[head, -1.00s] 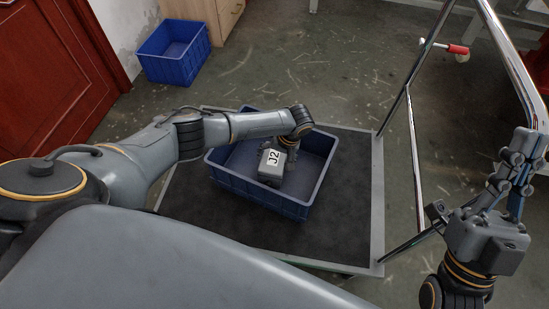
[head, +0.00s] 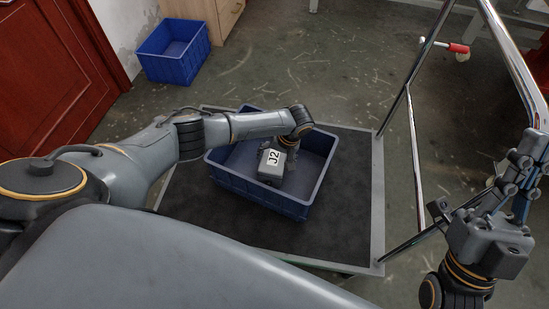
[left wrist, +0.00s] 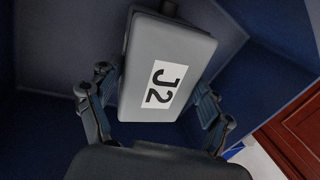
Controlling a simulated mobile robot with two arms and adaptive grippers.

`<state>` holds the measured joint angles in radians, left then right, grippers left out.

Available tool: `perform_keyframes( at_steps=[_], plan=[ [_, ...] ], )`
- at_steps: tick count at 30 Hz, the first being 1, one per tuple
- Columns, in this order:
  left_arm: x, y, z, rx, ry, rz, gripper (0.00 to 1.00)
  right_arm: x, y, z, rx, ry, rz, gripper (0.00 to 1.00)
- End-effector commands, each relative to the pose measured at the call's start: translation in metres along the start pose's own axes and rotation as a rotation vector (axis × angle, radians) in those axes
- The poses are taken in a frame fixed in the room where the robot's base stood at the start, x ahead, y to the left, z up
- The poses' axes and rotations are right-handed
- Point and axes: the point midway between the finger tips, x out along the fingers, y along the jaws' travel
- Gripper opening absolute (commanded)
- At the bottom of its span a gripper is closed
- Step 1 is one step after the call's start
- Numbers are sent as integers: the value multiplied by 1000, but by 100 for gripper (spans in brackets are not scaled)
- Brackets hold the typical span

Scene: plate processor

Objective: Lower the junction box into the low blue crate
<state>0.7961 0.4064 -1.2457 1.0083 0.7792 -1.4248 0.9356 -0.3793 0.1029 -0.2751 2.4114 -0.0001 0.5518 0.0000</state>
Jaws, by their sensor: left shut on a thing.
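The junction box (head: 271,166) is a grey block with a white "J2" label. It is inside the walls of the blue crate (head: 256,191), which stands on a dark-topped platform. My left gripper (head: 284,149) reaches over the crate's back rim and is shut on the box. In the left wrist view, the fingers press on both sides of the junction box (left wrist: 135,75), with blue crate walls (left wrist: 40,130) around it. Whether the box touches the crate floor is hidden.
The platform (head: 345,200) has a light metal edge, with bare room around the crate. A chrome frame (head: 414,150) rises at its right. Another blue crate (head: 172,55) stands on the floor at back left, near a red door (head: 50,70) and a wooden cabinet (head: 222,15).

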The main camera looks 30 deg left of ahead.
Motion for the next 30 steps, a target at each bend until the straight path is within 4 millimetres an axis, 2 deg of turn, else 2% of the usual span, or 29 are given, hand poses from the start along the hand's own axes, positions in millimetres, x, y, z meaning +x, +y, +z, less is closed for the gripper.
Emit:
perform_keyframes(
  at_steps=[1, 3, 4, 17, 20, 30],
  plan=[
    [-1, 0, 0, 0, 1, 0, 83, 0, 0, 0, 0, -1, 0, 0],
    [-1, 0, 0, 0, 1, 0, 97, 0, 0, 0, 0, -2, 0, 0],
    [-1, 0, 0, 0, 1, 0, 100, 0, 0, 0, 0, -2, 0, 0],
    [-4, 0, 0, 0, 0, 1, 100, -2, 1, 3, 0, -12, 3, 0],
    [-16, 1, 0, 0, 1, 3, 100, -1, 0, 2, 0, -10, 3, 0],
    [-87, 0, -1, 0, 3, 2, 100, -1, 0, 2, 0, -8, 1, 0]
  ],
)
